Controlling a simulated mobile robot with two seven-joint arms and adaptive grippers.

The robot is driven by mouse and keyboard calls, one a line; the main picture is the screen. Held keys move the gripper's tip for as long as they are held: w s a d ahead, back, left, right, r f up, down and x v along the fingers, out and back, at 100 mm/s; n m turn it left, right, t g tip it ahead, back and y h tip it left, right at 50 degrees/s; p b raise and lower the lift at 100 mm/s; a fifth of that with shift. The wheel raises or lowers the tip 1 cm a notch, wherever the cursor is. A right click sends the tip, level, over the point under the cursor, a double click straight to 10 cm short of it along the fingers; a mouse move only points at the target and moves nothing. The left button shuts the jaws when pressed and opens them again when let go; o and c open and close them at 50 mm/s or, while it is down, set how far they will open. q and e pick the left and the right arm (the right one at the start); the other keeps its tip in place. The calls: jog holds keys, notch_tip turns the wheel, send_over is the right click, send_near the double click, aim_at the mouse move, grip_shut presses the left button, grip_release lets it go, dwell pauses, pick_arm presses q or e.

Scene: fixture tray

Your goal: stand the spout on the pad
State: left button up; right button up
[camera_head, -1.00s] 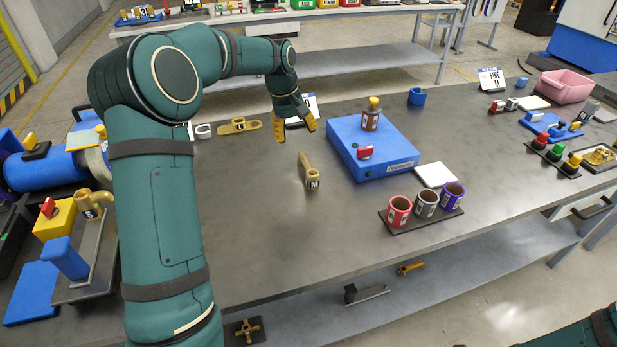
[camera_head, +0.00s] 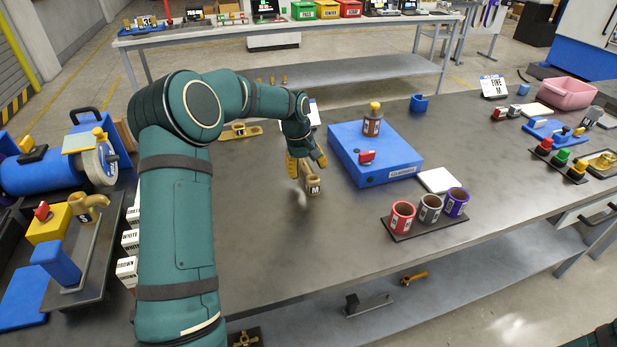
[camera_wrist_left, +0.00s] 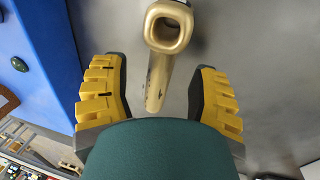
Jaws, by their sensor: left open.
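The brass spout (camera_head: 313,186), marked M, lies on the grey table left of the blue box, its square-mouthed end toward the near edge. In the left wrist view the spout (camera_wrist_left: 160,75) runs between the fingers, with a gap on each side. My left gripper (camera_head: 306,164) is open just over the spout's far part, which it partly hides. The left wrist view shows both yellow fingers of this gripper (camera_wrist_left: 159,98) apart. A flat white square pad (camera_head: 438,180) lies bare right of the blue box. My right gripper is out of view.
The blue box (camera_head: 375,153) carries a brown jar (camera_head: 372,122) and a red knob. A dark tray (camera_head: 428,225) with three cups (camera_head: 429,208) stands near the front edge. Another white square (camera_head: 536,110) lies farther right. Bare table surrounds the spout in front.

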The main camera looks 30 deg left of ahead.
pick_arm(q)
notch_tip(320, 180, down, 2)
jog(key=shift+w+d+f, duration=0.1)
jog(key=shift+w, duration=0.05)
grip_shut()
jog(key=shift+r, duration=0.2)
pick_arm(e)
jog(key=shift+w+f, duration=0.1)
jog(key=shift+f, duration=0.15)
pick_arm(q)
jog(key=shift+r, duration=0.1)
